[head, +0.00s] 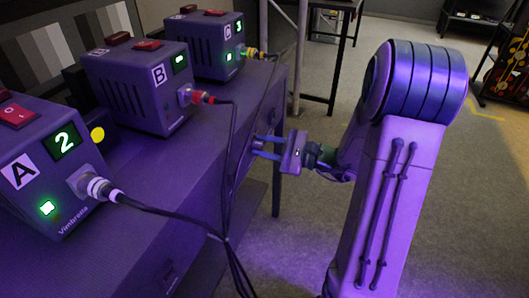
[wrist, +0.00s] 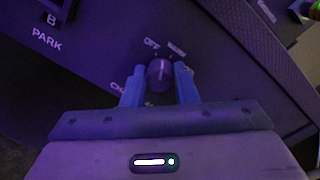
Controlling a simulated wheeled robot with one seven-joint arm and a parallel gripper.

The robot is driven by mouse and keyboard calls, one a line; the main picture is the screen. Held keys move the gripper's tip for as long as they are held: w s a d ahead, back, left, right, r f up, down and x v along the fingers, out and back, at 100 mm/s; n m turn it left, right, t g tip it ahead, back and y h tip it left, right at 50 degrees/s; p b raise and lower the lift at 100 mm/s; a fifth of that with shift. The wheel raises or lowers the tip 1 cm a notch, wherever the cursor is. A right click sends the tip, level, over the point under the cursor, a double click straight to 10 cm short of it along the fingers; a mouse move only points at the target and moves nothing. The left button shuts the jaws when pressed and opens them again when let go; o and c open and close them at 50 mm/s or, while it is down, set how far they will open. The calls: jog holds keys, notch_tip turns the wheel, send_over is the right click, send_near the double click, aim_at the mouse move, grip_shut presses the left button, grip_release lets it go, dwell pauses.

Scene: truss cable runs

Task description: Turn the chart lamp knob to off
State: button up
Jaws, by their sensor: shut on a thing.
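The chart lamp knob (wrist: 159,76) is a dark round knob with a pale pointer line, on the dark panel in the wrist view. Its line points up, toward the gap between the OFF label (wrist: 152,43) and a second label (wrist: 177,48) too blurred to read. My gripper (wrist: 159,84) is shut on the knob, one blue finger on each side. In the head view my gripper (head: 262,147) reaches the side face of the dark bench, and the knob is too small to make out clearly.
Three lit boxes marked A (head: 45,180), B (head: 140,85) and C (head: 210,42) stand on the bench top (head: 190,150). Their cables hang over the bench edge, close to my gripper. A panel part labelled B PARK (wrist: 47,38) shows at upper left in the wrist view. Open floor lies at right.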

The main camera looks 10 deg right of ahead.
jog(key=n+b, duration=0.3)
jog(key=shift+f+n+b, duration=0.2)
jog(key=shift+n+b, duration=0.1)
jog(key=shift+r+n+b, duration=0.1)
jog(key=shift+n+b, duration=0.4)
jog(key=shift+b, duration=0.05)
jog(key=shift+r, duration=0.1)
jog(key=o, duration=1)
jog(key=p+v, duration=0.3)
jog(key=v, duration=1.1)
jog(key=shift+a+r, duration=0.1)
jog(key=shift+r, duration=0.05)
